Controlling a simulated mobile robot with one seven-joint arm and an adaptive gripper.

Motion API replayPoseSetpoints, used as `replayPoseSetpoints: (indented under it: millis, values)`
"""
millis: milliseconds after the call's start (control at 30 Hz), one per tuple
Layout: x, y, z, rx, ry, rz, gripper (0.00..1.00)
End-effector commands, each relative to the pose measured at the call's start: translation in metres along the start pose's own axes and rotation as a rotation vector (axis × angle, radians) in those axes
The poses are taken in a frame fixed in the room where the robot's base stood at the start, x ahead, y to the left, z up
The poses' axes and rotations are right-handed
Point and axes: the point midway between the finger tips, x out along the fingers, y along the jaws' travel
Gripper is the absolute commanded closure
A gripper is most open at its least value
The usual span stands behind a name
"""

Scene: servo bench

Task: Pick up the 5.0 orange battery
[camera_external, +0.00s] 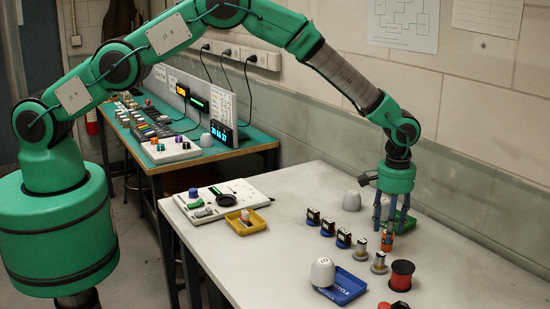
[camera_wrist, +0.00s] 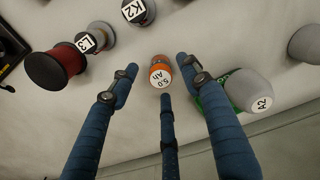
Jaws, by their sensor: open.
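The orange battery (camera_external: 387,240) stands on the pale table, below my gripper (camera_external: 387,220) in the external view. In the wrist view the battery (camera_wrist: 160,73) shows a white top label reading "5.0 Ah". My gripper (camera_wrist: 159,80) has three blue fingers, spread apart and empty. Their tips lie around the battery in the wrist view, with gaps on its left, right and near sides. The gripper points down. I cannot tell how far the tips are above the table.
A green tray (camera_external: 411,222) and a dome labelled "A2" (camera_wrist: 249,93) stand close by. Grey-based pieces (camera_external: 361,249), a red spool (camera_external: 401,275), a blue tray (camera_external: 352,284) and a white dome (camera_external: 322,272) are in front. Dark blocks (camera_external: 327,227) stand left.

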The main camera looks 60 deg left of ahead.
Motion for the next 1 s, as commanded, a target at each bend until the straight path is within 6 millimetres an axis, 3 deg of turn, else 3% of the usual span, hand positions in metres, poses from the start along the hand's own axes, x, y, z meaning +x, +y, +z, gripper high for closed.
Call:
replayPoseSetpoints:
  millis: [300, 900, 933, 1000]
  values:
    - [0.029, 0.0, 0.0, 0.0, 0.0, 0.0, 0.53]
    - [0.031, 0.0, 0.0, 0.0, 0.0, 0.0, 0.53]
    - [0.031, 0.0, 0.0, 0.0, 0.0, 0.0, 0.55]
    - [0.031, 0.0, 0.0, 0.0, 0.0, 0.0, 0.69]
